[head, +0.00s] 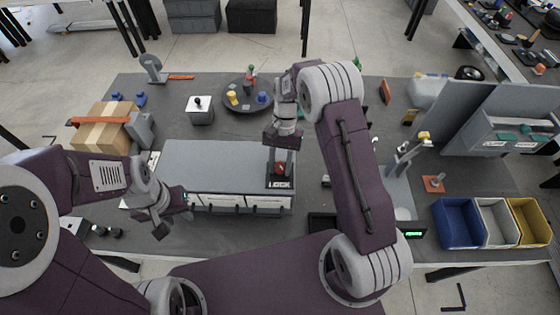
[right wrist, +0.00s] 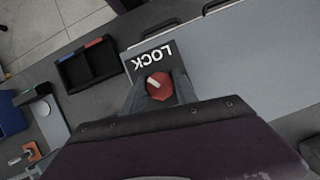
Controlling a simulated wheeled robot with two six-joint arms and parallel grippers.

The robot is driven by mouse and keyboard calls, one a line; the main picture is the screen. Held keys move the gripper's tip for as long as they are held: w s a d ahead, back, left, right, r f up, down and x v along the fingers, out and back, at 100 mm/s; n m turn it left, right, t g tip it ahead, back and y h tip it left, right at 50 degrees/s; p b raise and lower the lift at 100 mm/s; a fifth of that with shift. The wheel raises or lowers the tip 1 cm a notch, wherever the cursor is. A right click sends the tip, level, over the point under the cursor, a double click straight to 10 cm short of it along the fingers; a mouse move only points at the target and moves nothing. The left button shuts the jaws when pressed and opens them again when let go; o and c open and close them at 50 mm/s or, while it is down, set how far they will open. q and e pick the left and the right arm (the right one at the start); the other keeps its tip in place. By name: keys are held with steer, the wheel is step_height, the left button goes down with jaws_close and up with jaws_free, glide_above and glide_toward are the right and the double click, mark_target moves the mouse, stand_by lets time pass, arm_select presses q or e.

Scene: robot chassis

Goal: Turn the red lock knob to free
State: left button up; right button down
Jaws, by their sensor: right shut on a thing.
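The red lock knob (right wrist: 159,86) sits on a dark plate marked LOCK (right wrist: 153,57) at the corner of a grey chassis (right wrist: 230,60). A pale line shows on the knob's face. My right gripper (right wrist: 160,90) has its fingers on both sides of the knob and is shut on it. In the head view the knob (head: 280,168) shows just below the right gripper (head: 281,158), above the LOCK lettering. The grey chassis (head: 220,160) spans the middle of the table there. My left gripper (head: 166,217) is at the chassis's front left, away from the knob; its jaw gap is unclear.
A black two-compartment tray (right wrist: 88,64) lies near the LOCK plate. Blue, white and yellow bins (head: 455,224) stand at the right. A cardboard box (head: 103,125) is at the left. A round dark turntable (head: 247,102) with small items stands behind the chassis.

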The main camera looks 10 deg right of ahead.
steer(key=n+h+p, duration=0.1)
steer(key=n, duration=0.1)
steer(key=n+h+p, duration=0.1)
steer(key=n, duration=0.2)
steer(key=shift+w+r+n, duration=0.1)
steer(key=shift+r+n, duration=0.1)
steer(key=shift+n, duration=0.1)
steer(key=n+h+p, duration=0.1)
steer(key=n+h, duration=0.1)
steer(key=n, duration=0.3)
steer(key=shift+f+n, duration=0.1)
steer(key=shift+n, duration=0.2)
steer(key=c, duration=1)
jaws_free()
steer(key=b+v, duration=0.2)
steer(key=v, duration=0.7)
